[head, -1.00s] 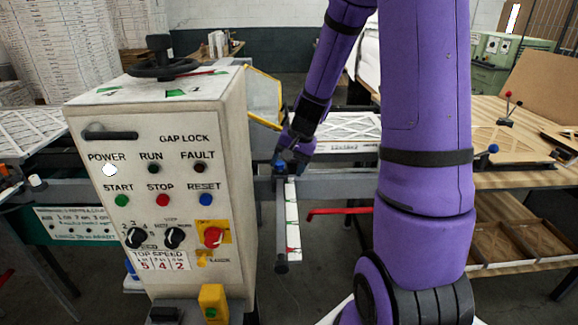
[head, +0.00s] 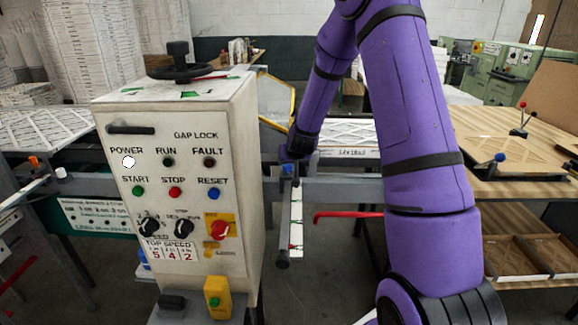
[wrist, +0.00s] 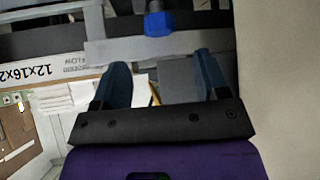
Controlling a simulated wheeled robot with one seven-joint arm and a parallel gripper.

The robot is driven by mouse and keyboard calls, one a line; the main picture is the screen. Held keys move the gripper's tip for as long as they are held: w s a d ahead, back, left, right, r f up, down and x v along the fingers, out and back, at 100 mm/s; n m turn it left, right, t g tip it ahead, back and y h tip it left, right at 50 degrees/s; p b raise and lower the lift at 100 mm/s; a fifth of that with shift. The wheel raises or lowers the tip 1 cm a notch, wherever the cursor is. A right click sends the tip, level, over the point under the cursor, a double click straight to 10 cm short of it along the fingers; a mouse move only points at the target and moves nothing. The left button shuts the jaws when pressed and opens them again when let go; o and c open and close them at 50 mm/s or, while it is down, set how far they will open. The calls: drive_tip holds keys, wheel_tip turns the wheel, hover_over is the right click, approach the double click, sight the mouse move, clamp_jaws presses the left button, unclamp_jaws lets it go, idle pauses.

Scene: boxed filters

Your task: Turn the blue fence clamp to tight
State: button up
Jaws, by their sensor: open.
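The blue fence clamp (head: 287,169) sits on the grey rail at the top of the short arm with a white scale strip, right of the control cabinet. In the wrist view it shows as a blue block with a darker top (wrist: 158,22), top centre. My gripper (wrist: 160,62) is open, with two dark blue fingers and nothing between them. The clamp lies beyond the fingertips, roughly centred between them and apart from them. In the head view my wrist end is just above and right of the clamp, and the fingers cannot be made out. Which way the clamp is turned is unclear.
The control cabinet (head: 180,200) stands close left of the clamp; its pale side fills the right of the wrist view. A red lever (head: 345,215) sticks out right of the scale strip (head: 296,220). A wooden bench (head: 490,135) with a blue-knobbed lever is at right.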

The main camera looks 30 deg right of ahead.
sight(288, 165)
drive_tip(key=shift+x, duration=3.6)
drive_tip(key=shift+c, duration=0.3)
drive_tip(key=c, duration=0.9)
